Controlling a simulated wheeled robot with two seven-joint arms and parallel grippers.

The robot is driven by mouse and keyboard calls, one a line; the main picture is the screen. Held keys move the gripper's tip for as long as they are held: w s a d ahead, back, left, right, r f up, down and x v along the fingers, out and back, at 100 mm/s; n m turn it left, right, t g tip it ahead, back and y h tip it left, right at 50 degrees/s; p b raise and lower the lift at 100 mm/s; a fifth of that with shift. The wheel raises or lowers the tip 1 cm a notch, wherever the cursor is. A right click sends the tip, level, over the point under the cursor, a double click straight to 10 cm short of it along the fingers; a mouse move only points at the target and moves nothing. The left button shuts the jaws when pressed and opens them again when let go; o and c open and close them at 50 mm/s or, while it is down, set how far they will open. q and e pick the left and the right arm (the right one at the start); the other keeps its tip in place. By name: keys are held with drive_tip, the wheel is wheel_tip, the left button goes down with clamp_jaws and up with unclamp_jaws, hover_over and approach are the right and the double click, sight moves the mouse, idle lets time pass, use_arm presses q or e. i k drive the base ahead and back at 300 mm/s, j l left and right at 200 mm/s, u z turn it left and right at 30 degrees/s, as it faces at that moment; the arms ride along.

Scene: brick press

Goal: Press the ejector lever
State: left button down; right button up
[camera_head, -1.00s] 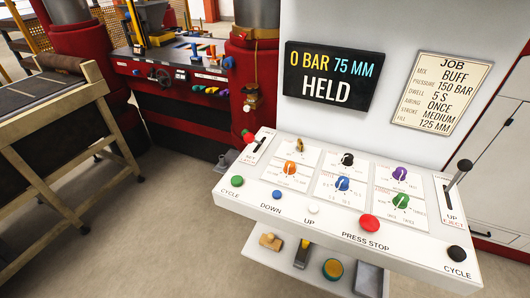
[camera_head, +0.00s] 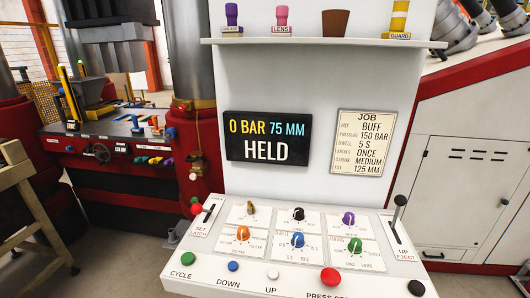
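The ejector lever (camera_head: 399,204) stands at the right end of the white control panel (camera_head: 205,268). It has a black knob on a thin metal stem, rising from a slot in a plate marked UP and EJECT. It leans slightly, with the knob at the upper end. Neither of my grippers shows in the view, and nothing touches the lever.
A display (camera_head: 267,138) reads 0 BAR 75 MM HELD, beside a JOB card (camera_head: 363,141). A red-knobbed lever (camera_head: 197,209) is at the panel's left end. Knobs and buttons, including a green button (camera_head: 187,258), lie between. A shelf (camera_head: 325,42) is above; the press (camera_head: 110,150) is left.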

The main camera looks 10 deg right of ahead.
sight(400, 200)
drive_tip(key=z, duration=1.5)
drive_tip(key=k+l+z, duration=0.15)
drive_tip(key=k+l, duration=0.05)
drive_tip(key=l, duration=0.05)
